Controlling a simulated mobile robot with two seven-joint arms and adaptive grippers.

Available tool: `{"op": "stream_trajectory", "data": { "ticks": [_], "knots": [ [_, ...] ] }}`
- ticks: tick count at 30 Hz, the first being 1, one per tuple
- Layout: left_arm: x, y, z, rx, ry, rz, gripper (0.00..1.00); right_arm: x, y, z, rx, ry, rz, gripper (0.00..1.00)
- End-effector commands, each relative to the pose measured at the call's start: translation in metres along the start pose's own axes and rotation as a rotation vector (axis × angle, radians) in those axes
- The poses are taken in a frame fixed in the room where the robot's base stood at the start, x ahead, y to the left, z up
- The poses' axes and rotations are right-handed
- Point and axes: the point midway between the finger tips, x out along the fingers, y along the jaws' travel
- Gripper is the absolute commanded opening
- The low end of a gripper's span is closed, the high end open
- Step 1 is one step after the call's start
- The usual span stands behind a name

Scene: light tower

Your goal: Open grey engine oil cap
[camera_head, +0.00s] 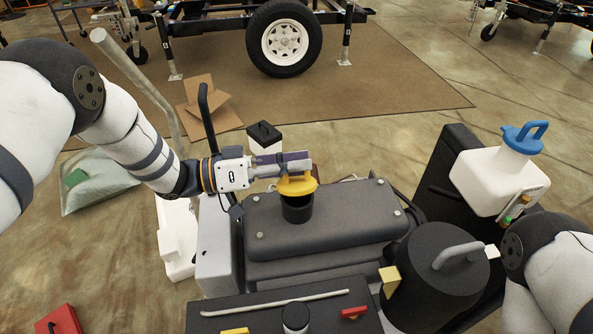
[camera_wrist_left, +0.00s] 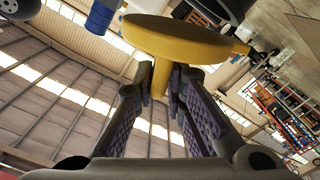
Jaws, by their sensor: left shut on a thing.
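My left gripper (camera_head: 300,165) is shut on the upright handle of a yellow cap (camera_head: 297,186). The yellow cap sits right above a black filler neck (camera_head: 297,210) on the dark engine cover (camera_head: 345,222); I cannot tell if they touch. In the left wrist view the fingers (camera_wrist_left: 160,85) close on the cap's handle, under its yellow disc (camera_wrist_left: 185,38). A grey handle (camera_head: 459,254) stands on a large black cylinder at the right. My right gripper is not in view.
A white jug with a blue cap (camera_head: 523,137) stands at the right beside a dark panel. A small red handle (camera_head: 354,312) and yellow tabs lie on the front box. A grey pipe (camera_head: 135,75) and black lever stand near my left arm.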

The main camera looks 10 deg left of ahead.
Motion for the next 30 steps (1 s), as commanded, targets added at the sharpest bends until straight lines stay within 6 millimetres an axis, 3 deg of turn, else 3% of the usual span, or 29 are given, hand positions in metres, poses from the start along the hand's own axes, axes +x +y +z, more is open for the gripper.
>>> {"op": "stream_trajectory", "data": {
  "ticks": [12,28,30],
  "knots": [
    [0.001,-0.005,-0.007,-0.193,-0.007,0.009,0.0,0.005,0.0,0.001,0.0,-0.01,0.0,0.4],
    [0.001,-0.005,-0.01,-0.22,-0.005,0.011,0.0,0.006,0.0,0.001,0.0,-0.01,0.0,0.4],
    [0.001,-0.005,-0.011,-0.22,-0.004,0.011,0.23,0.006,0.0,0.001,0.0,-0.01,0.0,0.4]
  ]
}}
